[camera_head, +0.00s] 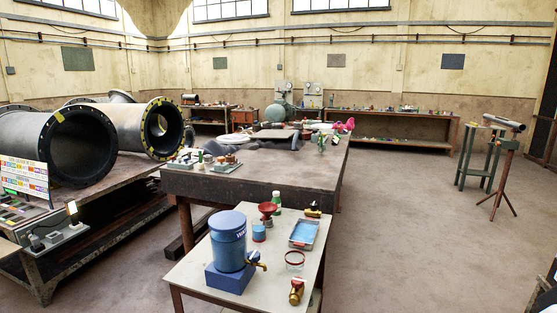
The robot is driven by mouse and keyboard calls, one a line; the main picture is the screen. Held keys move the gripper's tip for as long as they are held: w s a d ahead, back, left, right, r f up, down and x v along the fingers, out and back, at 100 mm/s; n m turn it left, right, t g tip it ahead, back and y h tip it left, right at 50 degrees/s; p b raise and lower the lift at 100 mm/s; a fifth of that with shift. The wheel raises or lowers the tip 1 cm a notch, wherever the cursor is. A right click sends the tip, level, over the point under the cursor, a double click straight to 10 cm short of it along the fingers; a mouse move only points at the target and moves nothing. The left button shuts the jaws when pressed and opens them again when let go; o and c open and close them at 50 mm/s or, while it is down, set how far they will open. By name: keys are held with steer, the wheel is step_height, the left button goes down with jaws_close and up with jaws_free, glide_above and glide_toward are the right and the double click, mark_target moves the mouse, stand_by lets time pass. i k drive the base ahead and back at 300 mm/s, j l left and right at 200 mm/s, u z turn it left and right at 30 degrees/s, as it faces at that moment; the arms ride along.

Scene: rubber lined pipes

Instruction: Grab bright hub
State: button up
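I cannot tell for sure which thing is the bright hub. A small device with a glowing pale face (72,211) stands on a grey panel (62,237) at the left, in front of the large pipes. A shiny brass fitting with a red part (296,291) lies near the front edge of the pale table (196,272). A yellow and dark fitting (313,211) lies at that table's back right. My gripper is not in view.
The pale table also holds a blue tank (228,242) with a brass tap, a red funnel (267,212) and a blue tray (304,233). Large flanged pipes (84,145) fill the left. A tripod (504,181) stands right. Floor (420,220) between is clear.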

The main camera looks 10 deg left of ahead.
mark_target(207, 158)
steer(key=i+j+u, duration=0.3)
steer(key=j+u, duration=0.15)
steer(key=i+j+u, duration=0.2)
steer(key=j+u, duration=0.25)
steer(key=i+j+u, duration=0.25)
steer(key=u, duration=0.2)
steer(key=i+j+u, duration=0.25)
steer(key=u, duration=0.2)
steer(key=i+j+u, duration=0.1)
steer(key=i+u, duration=0.3)
steer(key=i+j, duration=0.15)
steer(key=i, duration=0.45)
steer(key=i+j+u, duration=0.1)
steer(key=i, duration=0.5)
steer(key=i+l+z, duration=0.2)
steer(key=i+z, duration=0.7)
steer(key=i+j+z, duration=0.1)
steer(key=i+z, duration=0.35)
steer(key=i+j+z, duration=0.45)
steer(key=i+l+z, duration=0.3)
steer(key=i, duration=0.4)
steer(key=i+z, duration=0.35)
steer(key=i, duration=0.35)
steer(key=i+l+u, duration=0.3)
steer(key=i+l, duration=0.15)
steer(key=i, duration=0.15)
